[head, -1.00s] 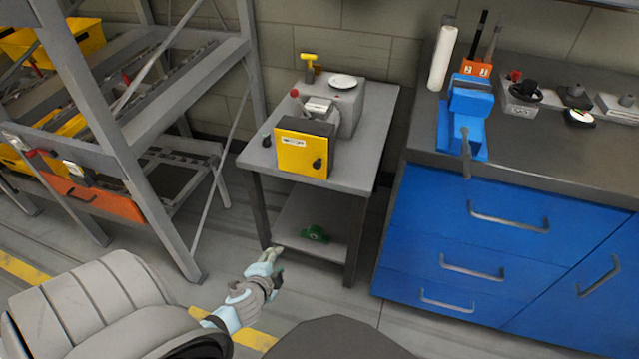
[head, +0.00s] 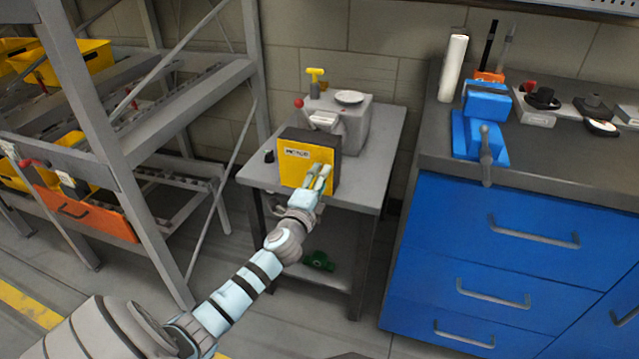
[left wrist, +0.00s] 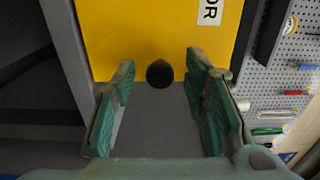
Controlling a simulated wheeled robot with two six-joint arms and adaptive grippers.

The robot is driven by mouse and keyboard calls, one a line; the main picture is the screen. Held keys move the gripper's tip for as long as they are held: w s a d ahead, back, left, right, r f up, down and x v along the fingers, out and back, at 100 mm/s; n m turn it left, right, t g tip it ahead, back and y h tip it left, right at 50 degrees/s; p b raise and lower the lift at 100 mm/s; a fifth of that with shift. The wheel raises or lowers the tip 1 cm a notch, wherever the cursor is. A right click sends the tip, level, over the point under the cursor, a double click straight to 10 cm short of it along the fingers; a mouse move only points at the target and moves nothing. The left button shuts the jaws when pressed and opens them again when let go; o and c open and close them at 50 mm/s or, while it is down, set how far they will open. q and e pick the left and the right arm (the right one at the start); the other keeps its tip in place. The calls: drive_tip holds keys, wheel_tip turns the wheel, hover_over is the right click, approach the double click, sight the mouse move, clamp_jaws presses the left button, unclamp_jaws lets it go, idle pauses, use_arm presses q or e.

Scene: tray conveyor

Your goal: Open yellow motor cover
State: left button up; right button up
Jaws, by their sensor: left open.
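The yellow motor cover (head: 304,158) is a square panel with a dark frame and a white label, standing at the front of a grey machine (head: 352,122) on a small grey table. It looks shut. My left gripper (head: 322,172) is in front of the cover's lower right part and hides its black knob in the head view. In the left wrist view the cover (left wrist: 130,30) fills the top, and the black knob (left wrist: 160,73) shows between the tips of my open left gripper (left wrist: 160,80), with space on both sides. My right gripper is not in view.
The small table (head: 372,165) has a lower shelf with a green part (head: 320,260). A metal rack (head: 150,130) with yellow bins stands left. A blue drawer cabinet (head: 480,250) with a blue vise (head: 482,120) stands right.

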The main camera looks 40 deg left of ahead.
use_arm(q)
clamp_jaws()
drive_tip(key=shift+s, duration=0.15)
idle(0.4)
